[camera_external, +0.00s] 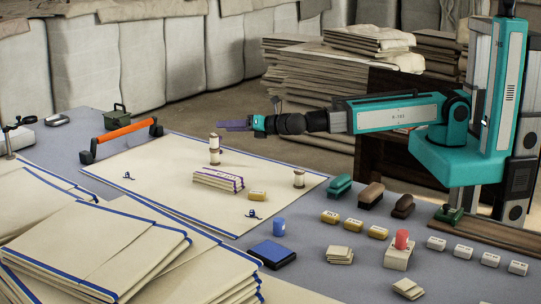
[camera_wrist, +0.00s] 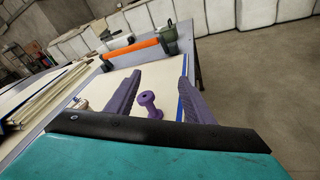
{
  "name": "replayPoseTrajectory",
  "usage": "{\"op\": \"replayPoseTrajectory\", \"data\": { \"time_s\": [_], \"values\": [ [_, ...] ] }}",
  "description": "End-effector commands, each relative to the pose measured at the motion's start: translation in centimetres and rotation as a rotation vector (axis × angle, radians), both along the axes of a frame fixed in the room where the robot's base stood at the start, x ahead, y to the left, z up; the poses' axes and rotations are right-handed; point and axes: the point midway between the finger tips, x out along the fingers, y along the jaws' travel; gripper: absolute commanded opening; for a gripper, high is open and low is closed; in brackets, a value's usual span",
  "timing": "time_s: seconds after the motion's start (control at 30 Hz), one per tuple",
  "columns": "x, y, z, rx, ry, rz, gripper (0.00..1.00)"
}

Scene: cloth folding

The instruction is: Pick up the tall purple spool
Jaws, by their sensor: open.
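A purple spool (camera_wrist: 150,104) with wide round ends shows in the wrist view, beyond and between the two fingers of my gripper (camera_wrist: 162,66), with a gap to each finger. In the external view a tall spool (camera_external: 215,150) stands upright on the cream cloth; there it looks pale, and I cannot tell if it is the same spool. My gripper (camera_external: 222,124) in that view is open and empty, held level, up and slightly right of the tall spool. A shorter spool (camera_external: 298,179) stands on the cloth to the right.
A folded stack with purple bands (camera_external: 219,179) and a small yellow block (camera_external: 257,196) lie on the cloth near the tall spool. An orange-handled bar (camera_external: 122,135) lies at the far left. Folded cloth piles (camera_external: 95,250) fill the front left; several small blocks line the right.

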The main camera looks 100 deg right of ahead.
Motion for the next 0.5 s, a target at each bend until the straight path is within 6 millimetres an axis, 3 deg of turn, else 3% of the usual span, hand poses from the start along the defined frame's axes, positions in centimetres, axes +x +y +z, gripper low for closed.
{"op": "replayPoseTrajectory", "data": {
  "time_s": [0.03, 0.5],
  "values": [
    [0.1, 0.1, -1.0, -0.033, 0.002, 0.015, 0.48],
    [1.2, 1.6, -2.2, -0.318, 0.037, 0.126, 0.48]
  ]
}}
